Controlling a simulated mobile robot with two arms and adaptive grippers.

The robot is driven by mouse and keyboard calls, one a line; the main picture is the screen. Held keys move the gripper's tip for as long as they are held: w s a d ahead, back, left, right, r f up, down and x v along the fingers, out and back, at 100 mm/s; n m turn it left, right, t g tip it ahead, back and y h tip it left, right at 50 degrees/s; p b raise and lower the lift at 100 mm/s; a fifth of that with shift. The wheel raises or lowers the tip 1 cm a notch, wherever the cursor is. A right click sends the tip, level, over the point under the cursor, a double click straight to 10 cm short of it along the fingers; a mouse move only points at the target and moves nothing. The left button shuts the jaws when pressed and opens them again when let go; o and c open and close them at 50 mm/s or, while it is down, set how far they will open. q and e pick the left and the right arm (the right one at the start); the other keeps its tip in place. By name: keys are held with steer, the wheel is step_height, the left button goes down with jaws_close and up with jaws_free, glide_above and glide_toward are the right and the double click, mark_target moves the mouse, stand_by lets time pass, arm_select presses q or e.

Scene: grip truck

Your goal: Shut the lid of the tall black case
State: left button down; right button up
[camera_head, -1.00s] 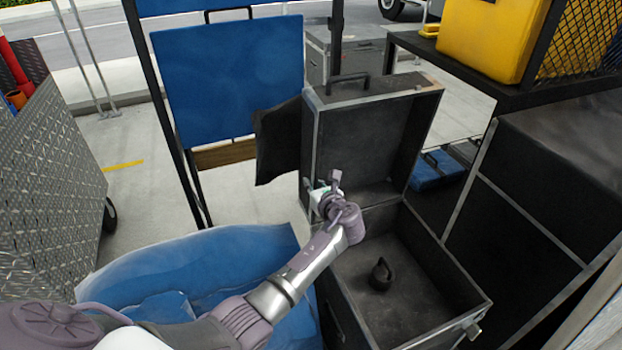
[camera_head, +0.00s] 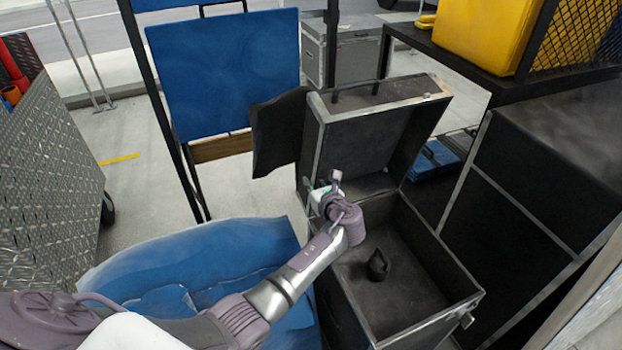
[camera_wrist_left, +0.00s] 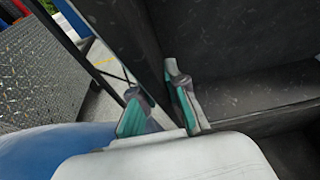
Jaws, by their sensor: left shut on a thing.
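The tall black case (camera_head: 425,275) stands open in front of me, at the right of centre in the head view. Its lid (camera_head: 362,138) is raised at the back, leaning forward a little, with the hollow inside facing me. My left gripper (camera_head: 326,194) is at the lid's lower left edge and is shut on it. In the left wrist view, its two green-padded fingers (camera_wrist_left: 158,106) lie on either side of the lid's side wall (camera_wrist_left: 152,62). My right gripper is not in view.
A small dark object (camera_head: 378,265) lies inside the case. A blue covered thing (camera_head: 200,262) is left of the case. A blue panel (camera_head: 228,70) stands behind, with a dark flap beside the lid. A black cabinet (camera_head: 535,180) is close on the right.

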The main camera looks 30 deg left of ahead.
arm_select(q)
steer(key=shift+s+d+f+p, duration=0.2)
steer(key=shift+s+d+p, duration=0.15)
steer(key=shift+s+d, duration=0.15)
steer(key=shift+s+d+f+p, duration=0.2)
steer(key=shift+s+d+p, duration=0.1)
steer(key=shift+s+d, duration=0.15)
steer(key=shift+s+d+f+p, duration=0.25)
steer(key=shift+s+d+f, duration=0.15)
steer(key=shift+s+d, duration=0.25)
steer(key=shift+s+d+f+p, duration=0.3)
steer(key=shift+s+d, duration=0.2)
steer(key=shift+d, duration=0.25)
steer(key=shift+s+d+f, duration=0.1)
steer(key=shift+f, duration=0.05)
steer(key=shift+s+d+f, duration=0.45)
steer(key=shift+d+f, duration=0.05)
steer(key=shift+d, duration=0.1)
steer(key=shift+s+d+f, duration=0.4)
steer(key=shift+d+f, duration=0.05)
steer(key=shift+d, duration=0.15)
